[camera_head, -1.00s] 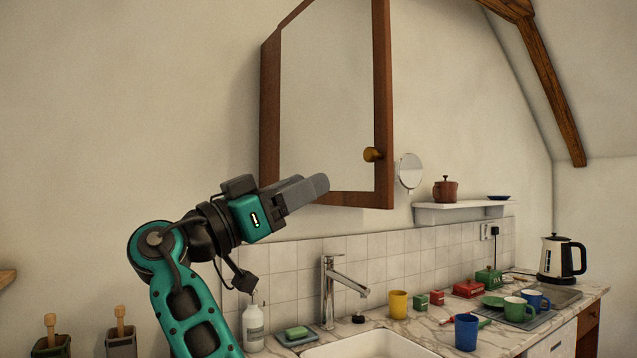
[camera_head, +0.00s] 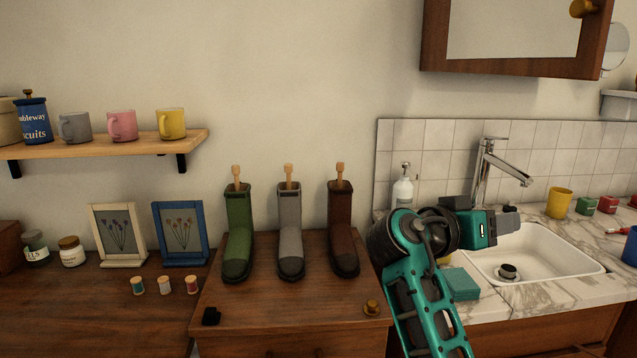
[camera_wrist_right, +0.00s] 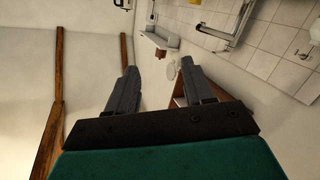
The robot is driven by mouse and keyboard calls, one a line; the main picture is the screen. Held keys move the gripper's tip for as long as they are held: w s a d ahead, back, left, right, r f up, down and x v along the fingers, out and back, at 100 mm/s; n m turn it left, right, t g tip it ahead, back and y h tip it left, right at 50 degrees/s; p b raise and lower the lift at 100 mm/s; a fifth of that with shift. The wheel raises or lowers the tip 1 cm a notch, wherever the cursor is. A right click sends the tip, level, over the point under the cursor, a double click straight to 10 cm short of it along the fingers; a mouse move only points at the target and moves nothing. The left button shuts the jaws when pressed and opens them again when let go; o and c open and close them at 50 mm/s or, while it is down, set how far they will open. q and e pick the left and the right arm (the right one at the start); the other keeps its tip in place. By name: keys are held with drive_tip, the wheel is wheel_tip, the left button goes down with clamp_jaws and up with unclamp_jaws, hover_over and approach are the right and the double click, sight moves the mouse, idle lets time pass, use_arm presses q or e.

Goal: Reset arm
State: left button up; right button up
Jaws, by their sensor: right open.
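My right arm is teal and black and comes up from the bottom right in the head view. Its gripper (camera_head: 508,223) points right, in front of the sink's left side and below the faucet. In the right wrist view the two grey fingers (camera_wrist_right: 160,90) are spread apart with nothing between them, so the gripper is open and empty. That view looks past the fingers toward the wall shelf and tiles, turned on its side. My left gripper is in neither view.
The white sink (camera_head: 585,268) and faucet (camera_head: 482,180) are close to my right gripper. The mirrored cabinet (camera_head: 435,50) hangs above. Three boots (camera_head: 238,225) stand on a wooden chest left of my arm. A soap bottle (camera_head: 402,190) stands behind the arm. The wall between shelf and cabinet is bare.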

drive_tip(key=s+f+n+g+y, duration=0.1)
drive_tip(key=s+f+n+y, duration=0.4)
drive_tip(key=f, duration=0.7)
drive_tip(key=s+f+n+y, duration=0.1)
drive_tip(key=s+f+y, duration=0.2)
drive_tip(key=s+f, duration=0.65)
drive_tip(key=s+a+f+n+g+y, duration=0.1)
drive_tip(key=s+a+f+n+y, duration=0.2)
drive_tip(key=s, duration=0.5)
drive_tip(key=s+a+f+n+g+y, duration=0.15)
drive_tip(key=s+a+f+y, duration=0.3)
drive_tip(key=s, duration=0.45)
use_arm(q)
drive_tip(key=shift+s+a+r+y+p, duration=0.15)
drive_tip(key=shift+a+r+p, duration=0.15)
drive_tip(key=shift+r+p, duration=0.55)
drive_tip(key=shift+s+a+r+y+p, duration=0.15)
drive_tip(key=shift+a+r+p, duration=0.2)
drive_tip(key=shift+p, duration=0.75)
use_arm(e)
drive_tip(key=w+a+f+t+y, duration=0.1)
drive_tip(key=w+f+t, duration=0.5)
drive_tip(key=w+t, duration=0.1)
drive_tip(key=shift+w+a, duration=0.4)
drive_tip(key=shift+w, duration=0.05)
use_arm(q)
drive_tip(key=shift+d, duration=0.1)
use_arm(e)
drive_tip(key=shift+y, duration=0.25)
